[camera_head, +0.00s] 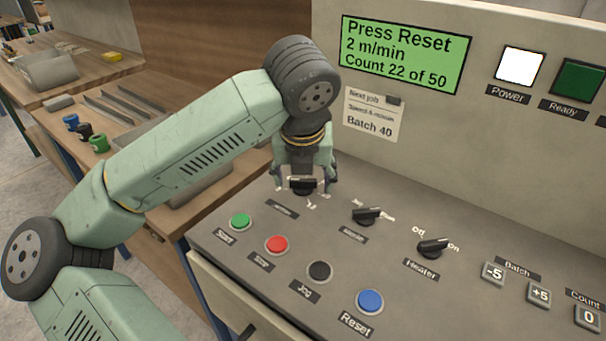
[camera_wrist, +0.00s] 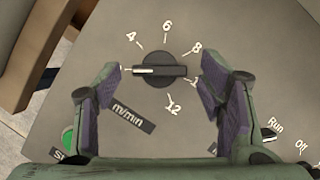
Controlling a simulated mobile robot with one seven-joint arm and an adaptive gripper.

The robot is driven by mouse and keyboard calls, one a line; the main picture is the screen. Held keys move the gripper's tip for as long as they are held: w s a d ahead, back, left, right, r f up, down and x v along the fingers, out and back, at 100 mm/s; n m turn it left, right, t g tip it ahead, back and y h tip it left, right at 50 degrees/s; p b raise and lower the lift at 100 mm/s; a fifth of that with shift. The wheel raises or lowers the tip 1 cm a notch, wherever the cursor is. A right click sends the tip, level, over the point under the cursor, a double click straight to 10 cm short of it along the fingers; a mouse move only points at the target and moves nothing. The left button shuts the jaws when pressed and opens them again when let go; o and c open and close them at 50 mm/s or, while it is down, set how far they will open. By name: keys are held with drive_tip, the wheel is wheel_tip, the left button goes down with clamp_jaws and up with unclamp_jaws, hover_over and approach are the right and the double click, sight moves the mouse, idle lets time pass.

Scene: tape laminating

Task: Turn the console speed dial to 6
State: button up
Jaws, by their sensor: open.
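The black speed dial (camera_wrist: 160,75) sits on the console between my fingers in the wrist view. Its white pointer line points left, toward a mark mostly hidden by my left finger. The numbers 4, 6, 8 and 12 show around it, with 6 at the top; the mark at right is partly covered. The dial also shows in the head view (camera_head: 303,186), under my gripper (camera_head: 304,178). My gripper is open, with one finger on each side of the dial and a visible gap to each. The display (camera_head: 405,52) reads "Press Reset, 2 m/min, Count 22 of 50".
Right of the dial are a second black switch (camera_head: 367,216) and the heater switch (camera_head: 433,247). In front are green Start (camera_head: 240,221), red Stop (camera_head: 276,244), black Jog (camera_head: 320,271) and blue Reset (camera_head: 369,301) buttons. The upright panel stands behind my gripper.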

drive_tip(key=shift+c, duration=0.3)
drive_tip(key=c, duration=1.1)
drive_tip(key=shift+f+b, duration=0.1)
drive_tip(key=shift+b, duration=0.25)
